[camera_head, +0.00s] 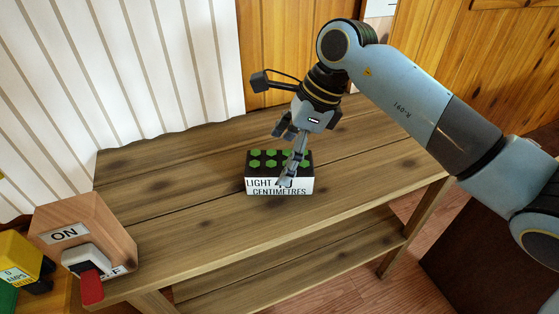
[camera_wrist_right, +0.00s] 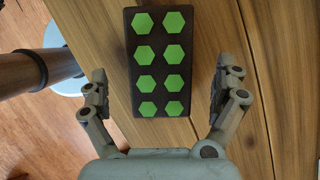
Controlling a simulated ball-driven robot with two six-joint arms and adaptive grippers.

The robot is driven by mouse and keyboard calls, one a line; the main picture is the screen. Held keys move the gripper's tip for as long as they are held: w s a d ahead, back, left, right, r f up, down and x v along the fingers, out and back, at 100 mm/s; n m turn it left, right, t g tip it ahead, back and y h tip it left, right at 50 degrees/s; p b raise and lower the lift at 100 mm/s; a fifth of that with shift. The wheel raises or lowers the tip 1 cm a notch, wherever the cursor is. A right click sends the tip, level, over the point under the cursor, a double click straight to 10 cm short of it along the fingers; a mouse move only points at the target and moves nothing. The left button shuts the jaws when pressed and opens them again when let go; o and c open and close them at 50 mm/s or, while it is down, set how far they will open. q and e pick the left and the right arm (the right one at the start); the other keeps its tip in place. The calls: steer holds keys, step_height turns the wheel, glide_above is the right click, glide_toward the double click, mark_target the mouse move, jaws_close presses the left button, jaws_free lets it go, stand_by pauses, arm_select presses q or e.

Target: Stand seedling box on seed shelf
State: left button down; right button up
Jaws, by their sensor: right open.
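The seedling box (camera_head: 280,186) stands upright on the wooden shelf (camera_head: 190,190), near its middle. It is a small box with a white front lettered "LIGHT" and "CENTIMETRES" and a dark top with green hexagons. My right gripper (camera_head: 286,156) is over the box and hides part of its top and front. In the right wrist view the box (camera_wrist_right: 158,65) lies between and beyond the fingers of my right gripper (camera_wrist_right: 158,95), which are wide apart with a gap on each side. My left gripper is not in view.
A wooden switch box (camera_head: 90,230) with a red-tipped lever and an "ON" label stands at the front left. A yellow device (camera_head: 18,258) marked "AMPS" is beside it. A striped wall (camera_head: 150,60) is behind. The shelf top right of the box is clear.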

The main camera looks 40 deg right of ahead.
steer(key=v, duration=0.9)
